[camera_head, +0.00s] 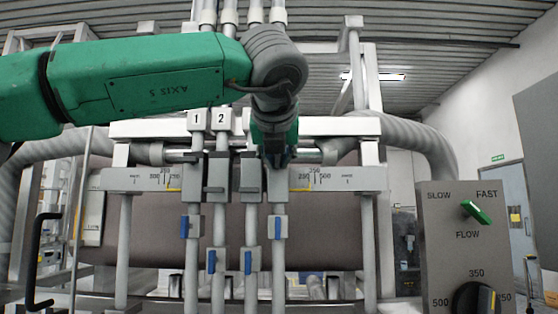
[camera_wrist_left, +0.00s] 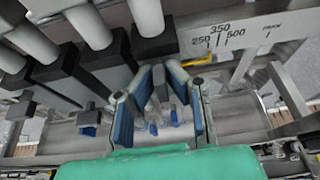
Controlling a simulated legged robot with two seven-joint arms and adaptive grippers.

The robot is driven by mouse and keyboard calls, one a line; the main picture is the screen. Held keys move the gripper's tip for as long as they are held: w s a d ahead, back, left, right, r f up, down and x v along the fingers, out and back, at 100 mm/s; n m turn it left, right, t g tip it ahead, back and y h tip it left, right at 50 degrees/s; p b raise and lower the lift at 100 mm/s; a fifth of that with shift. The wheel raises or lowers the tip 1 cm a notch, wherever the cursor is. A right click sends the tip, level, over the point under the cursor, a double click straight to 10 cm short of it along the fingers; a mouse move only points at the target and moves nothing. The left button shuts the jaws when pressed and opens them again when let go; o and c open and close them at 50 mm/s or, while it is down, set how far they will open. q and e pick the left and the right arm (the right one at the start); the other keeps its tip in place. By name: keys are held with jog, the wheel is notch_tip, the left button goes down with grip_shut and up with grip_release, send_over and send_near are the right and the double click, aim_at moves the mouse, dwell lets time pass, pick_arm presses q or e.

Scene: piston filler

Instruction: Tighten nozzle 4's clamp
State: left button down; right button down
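The clamp block of nozzle 4 (camera_head: 277,187) is the rightmost of the row on the horizontal rail. In the wrist view its dark block (camera_wrist_left: 153,42) sits around a pale pipe, beside the right-hand scale. My left gripper (camera_head: 278,160) reaches down in front of the top of this block. In the wrist view, my left gripper's blue-padded fingers (camera_wrist_left: 160,76) stand apart, just below the block. Grey and blue shapes show between them. I cannot tell whether the fingers touch the clamp's handle. The handle is hidden in the head view. My right gripper is not in view.
The neighbouring clamps of nozzle 1 (camera_head: 190,180), nozzle 2 (camera_head: 216,178) and nozzle 3 (camera_head: 250,180) stand close on the left. Blue-handled valves (camera_head: 278,228) hang below. A control panel (camera_head: 460,252) with a green switch stands at the right. My arm covers labels 3 and 4.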

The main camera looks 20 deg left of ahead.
pick_arm(q)
jog(key=shift+a, duration=0.25)
jog(key=shift+d+r, duration=0.1)
jog(key=shift+d, duration=0.25)
jog(key=shift+m+g+y+p, duration=0.3)
jog(key=shift+m+y+p, duration=0.4)
jog(key=shift+m+p, duration=0.5)
jog(key=m+y+p, duration=0.2)
jog(key=shift+d+m+p, duration=0.1)
jog(key=shift+m+p, duration=0.2)
jog(key=shift+m, duration=0.1)
jog(key=m+y, duration=0.1)
jog(key=m+y+p, duration=0.1)
jog(key=m, duration=0.1)
jog(key=shift+f+p, duration=0.25)
jog(key=shift+p, duration=0.05)
jog(key=m, duration=0.1)
jog(key=m+t+y, duration=0.1)
jog(key=m, duration=0.1)
jog(key=m+y+p, duration=0.1)
jog(key=m, duration=0.1)
jog(key=shift+f, duration=0.3)
jog(key=shift+m+t, duration=0.3)
